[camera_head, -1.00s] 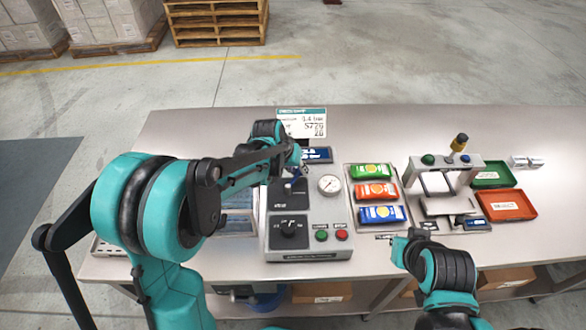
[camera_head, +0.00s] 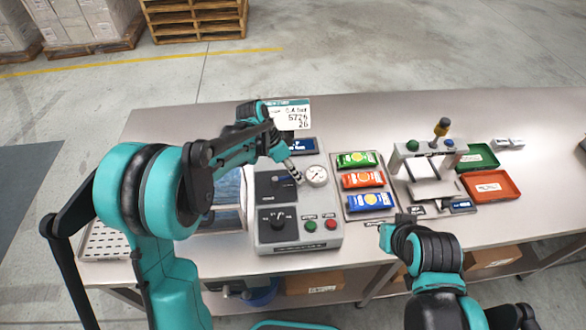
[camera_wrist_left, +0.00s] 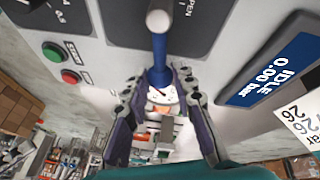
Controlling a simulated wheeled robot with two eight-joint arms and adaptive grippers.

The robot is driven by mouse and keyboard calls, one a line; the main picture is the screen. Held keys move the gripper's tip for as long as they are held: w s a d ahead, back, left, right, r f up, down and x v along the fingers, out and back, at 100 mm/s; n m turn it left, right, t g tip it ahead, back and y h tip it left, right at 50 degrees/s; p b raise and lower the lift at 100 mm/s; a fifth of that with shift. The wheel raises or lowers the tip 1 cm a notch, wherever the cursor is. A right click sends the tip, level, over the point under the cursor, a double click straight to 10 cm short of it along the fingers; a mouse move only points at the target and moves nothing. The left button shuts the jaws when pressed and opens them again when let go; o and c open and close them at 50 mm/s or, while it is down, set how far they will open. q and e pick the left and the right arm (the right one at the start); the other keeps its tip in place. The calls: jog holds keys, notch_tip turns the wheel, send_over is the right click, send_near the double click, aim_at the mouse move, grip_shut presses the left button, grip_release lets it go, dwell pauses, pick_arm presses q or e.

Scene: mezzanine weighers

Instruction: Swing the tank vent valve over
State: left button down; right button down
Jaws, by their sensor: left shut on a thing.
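The vent valve's lever shows in the left wrist view as a blue handle (camera_wrist_left: 159,66) on a silver pivot (camera_wrist_left: 158,21), beside a dark plate with the word OPEN. In the head view the gripper hides most of the lever. My right gripper (camera_head: 384,233) is low, near the table's front edge; its fingers are too small to read.
A blue display (camera_head: 302,147) stands behind. Coloured packs in a tray (camera_head: 350,207) and a weigher (camera_head: 436,152) stand to the right.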

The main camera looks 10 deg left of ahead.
aim_at(279, 183)
pick_arm(q)
jog(key=shift+s+d+m+g, duration=0.1)
jog(key=shift+s+m+g, duration=0.25)
jog(key=shift+m, duration=0.35)
jog(key=c, duration=1.3)
grip_release()
jog(key=shift+s, duration=0.1)
jog(key=shift+o, duration=0.2)
jog(key=v, duration=1.2)
jog(key=shift+s, duration=0.1)
